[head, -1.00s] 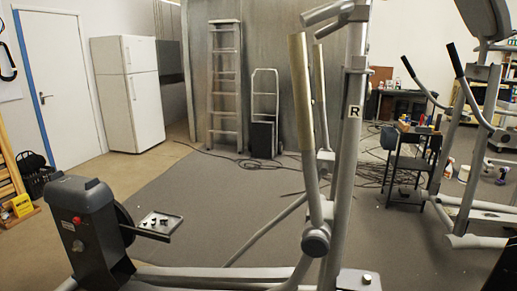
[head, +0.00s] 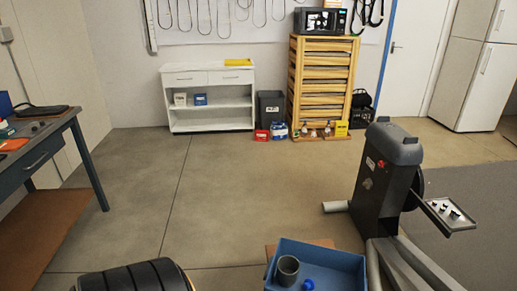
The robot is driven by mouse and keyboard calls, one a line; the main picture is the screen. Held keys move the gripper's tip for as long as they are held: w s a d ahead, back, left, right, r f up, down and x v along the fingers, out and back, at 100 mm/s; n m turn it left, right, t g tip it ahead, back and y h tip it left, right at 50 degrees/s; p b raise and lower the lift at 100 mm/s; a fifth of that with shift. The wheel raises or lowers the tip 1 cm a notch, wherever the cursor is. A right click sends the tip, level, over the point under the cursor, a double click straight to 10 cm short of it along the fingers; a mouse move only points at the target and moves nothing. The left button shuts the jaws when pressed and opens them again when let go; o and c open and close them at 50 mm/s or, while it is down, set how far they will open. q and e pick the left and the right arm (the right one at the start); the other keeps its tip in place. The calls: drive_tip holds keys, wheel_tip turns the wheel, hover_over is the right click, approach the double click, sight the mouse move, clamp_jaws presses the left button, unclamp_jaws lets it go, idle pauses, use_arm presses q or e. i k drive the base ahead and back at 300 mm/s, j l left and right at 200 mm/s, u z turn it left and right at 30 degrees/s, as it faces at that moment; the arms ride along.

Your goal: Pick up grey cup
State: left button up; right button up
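A grey cup (head: 288,271) stands upright, open at the top, inside a blue open bin (head: 335,262) at the bottom of the head view. It is near the bin's left wall. A small blue round object (head: 308,285) lies beside it at the picture's edge. The bin's front is cut off. Neither of my grippers shows in this view.
A dark ribbed object (head: 135,279) is at the bottom left. A workbench (head: 45,150) stands at the left, exercise-machine parts (head: 385,180) at the right. A white shelf unit (head: 210,120) and wooden rack (head: 322,85) stand at the back. The middle floor is clear.

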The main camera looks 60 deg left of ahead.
sight(289, 266)
drive_tip(key=u, duration=1.45)
